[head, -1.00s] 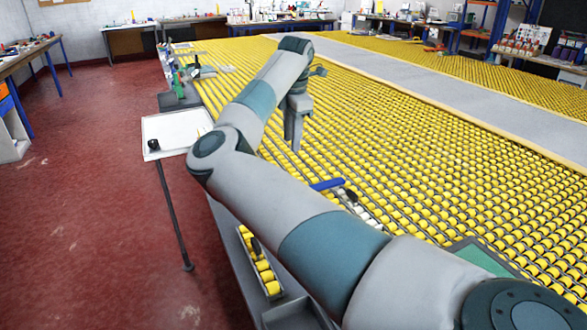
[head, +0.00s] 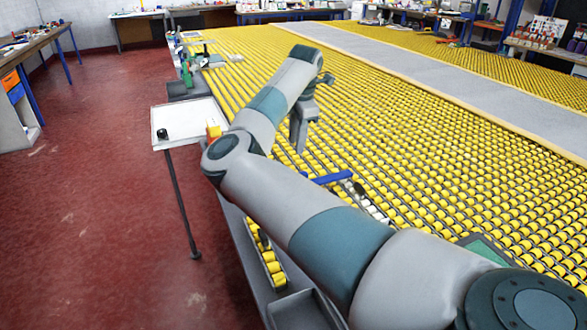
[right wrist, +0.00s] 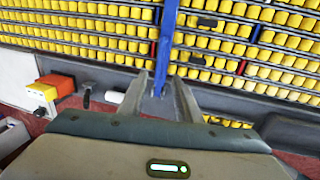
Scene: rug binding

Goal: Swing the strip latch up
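A blue bar (head: 333,177) lies across the yellow roller bed, just past the fingers of my right gripper (head: 302,145) in the head view. A blue bar also shows in the right wrist view (right wrist: 168,30), running upward from between the two grey fingers of my right gripper (right wrist: 162,85). The fingers stand apart on either side of its lower end; I see no clear grip. I cannot tell for certain which part is the strip latch. A black knob (head: 359,188) and white pieces (head: 372,207) sit beside the bar. My left gripper is not in view.
A narrow tray (head: 266,256) of yellow rollers and a grey bin (head: 303,308) line the near edge. Red floor lies left.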

